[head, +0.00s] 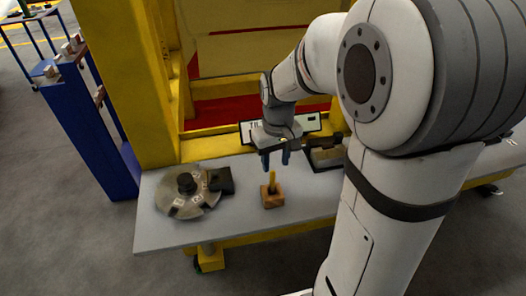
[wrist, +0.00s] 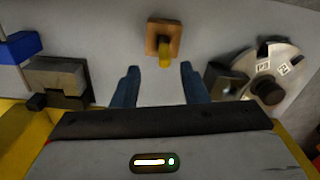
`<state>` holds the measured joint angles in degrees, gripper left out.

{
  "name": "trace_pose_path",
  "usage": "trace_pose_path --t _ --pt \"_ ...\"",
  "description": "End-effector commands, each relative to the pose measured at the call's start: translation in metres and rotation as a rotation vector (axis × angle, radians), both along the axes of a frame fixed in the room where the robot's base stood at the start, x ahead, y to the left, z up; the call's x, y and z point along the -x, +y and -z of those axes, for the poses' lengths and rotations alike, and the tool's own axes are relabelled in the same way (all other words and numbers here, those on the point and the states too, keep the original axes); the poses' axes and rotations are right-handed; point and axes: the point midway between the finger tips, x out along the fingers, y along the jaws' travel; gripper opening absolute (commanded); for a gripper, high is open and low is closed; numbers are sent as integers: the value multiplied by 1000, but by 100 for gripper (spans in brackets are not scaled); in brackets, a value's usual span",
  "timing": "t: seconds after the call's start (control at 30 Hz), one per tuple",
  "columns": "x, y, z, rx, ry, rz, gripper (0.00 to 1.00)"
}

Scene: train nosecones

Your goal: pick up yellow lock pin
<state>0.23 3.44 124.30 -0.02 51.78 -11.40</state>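The yellow lock pin (head: 272,180) stands upright in a small wooden block (head: 273,198) on the grey table. In the wrist view the pin (wrist: 165,60) shows in front of the block (wrist: 163,32), beyond the fingertips. My gripper (head: 275,160) is open and empty, above the table, with its blue fingers pointing down. In the wrist view my gripper (wrist: 159,70) has its two fingers wide apart, and the pin lies roughly in line with the gap between them. The pin is apart from both fingers.
A round grey metal disc (head: 190,197) with a black knob and dark clamp lies left on the table (head: 155,238). A dark vise-like block (head: 325,155) stands to the right. A yellow frame (head: 140,80) rises behind. The table around the wooden block is clear.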

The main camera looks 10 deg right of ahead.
Motion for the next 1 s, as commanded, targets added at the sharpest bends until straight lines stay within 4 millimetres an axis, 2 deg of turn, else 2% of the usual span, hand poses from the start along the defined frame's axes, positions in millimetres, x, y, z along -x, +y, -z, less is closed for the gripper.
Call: trace_pose_path --t 0.37,0.6,0.73,0.93,1.0 --pt "-4 2 36 0 13 -7 40" --pt "-3 6 72 0 13 -5 40" --pt "-4 6 79 0 9 -5 40" --pt "-4 5 79 0 8 -4 40" --pt "-4 5 79 0 8 -4 34"
